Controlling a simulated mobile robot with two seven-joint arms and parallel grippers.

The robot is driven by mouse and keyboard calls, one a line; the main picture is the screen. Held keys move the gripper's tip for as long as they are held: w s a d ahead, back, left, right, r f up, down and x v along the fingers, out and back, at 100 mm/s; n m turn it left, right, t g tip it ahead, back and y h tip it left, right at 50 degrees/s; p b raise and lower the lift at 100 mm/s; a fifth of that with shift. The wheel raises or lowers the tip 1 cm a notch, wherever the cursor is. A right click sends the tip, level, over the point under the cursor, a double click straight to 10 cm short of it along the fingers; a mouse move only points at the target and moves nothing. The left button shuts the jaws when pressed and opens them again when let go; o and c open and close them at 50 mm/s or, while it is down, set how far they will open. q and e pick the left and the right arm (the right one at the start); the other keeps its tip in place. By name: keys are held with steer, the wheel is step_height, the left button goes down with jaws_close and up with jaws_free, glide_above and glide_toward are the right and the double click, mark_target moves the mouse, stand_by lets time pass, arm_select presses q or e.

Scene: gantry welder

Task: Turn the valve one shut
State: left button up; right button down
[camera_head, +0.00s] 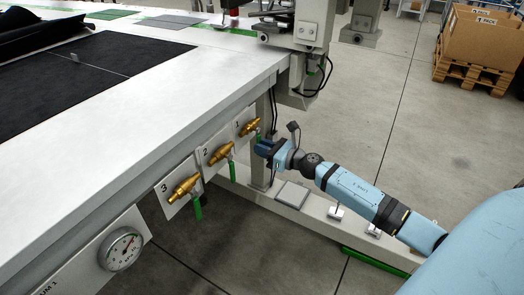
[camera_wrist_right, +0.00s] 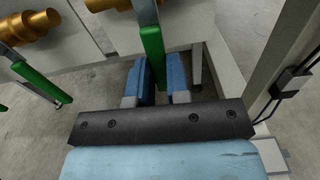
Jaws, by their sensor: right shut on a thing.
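Valve one (camera_head: 249,127) is the brass valve on the plate marked 1, the farthest of three on the side of the white table. Its green handle (camera_wrist_right: 151,35) points downward in the right wrist view, and part of its brass body (camera_wrist_right: 107,4) shows at the top edge. My right gripper (camera_head: 262,147) reaches in from the right at this handle. In the right wrist view its blue fingers (camera_wrist_right: 157,68) stand on either side of the handle's lower end, shut on it. The fingers hide some of the handle in the head view. My left gripper is out of view.
Valve two (camera_head: 219,154) and valve three (camera_head: 184,188) sit nearer, each with its green handle hanging down. A pressure gauge (camera_head: 121,249) is at lower left. A table leg (camera_head: 262,140) and a low pale beam (camera_head: 310,213) are close to my right gripper.

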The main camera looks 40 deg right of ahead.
stand_by(0.3)
steer(key=c, duration=1.1)
jaws_free()
steer(key=shift+s, duration=0.1)
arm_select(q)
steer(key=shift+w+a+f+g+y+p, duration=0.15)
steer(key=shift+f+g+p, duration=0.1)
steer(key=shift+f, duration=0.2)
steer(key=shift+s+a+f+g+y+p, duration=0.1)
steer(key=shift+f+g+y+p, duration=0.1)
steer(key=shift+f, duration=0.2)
arm_select(e)
steer(key=v, duration=1.3)
steer(key=shift+s+d, duration=0.2)
steer(key=shift+s, duration=0.1)
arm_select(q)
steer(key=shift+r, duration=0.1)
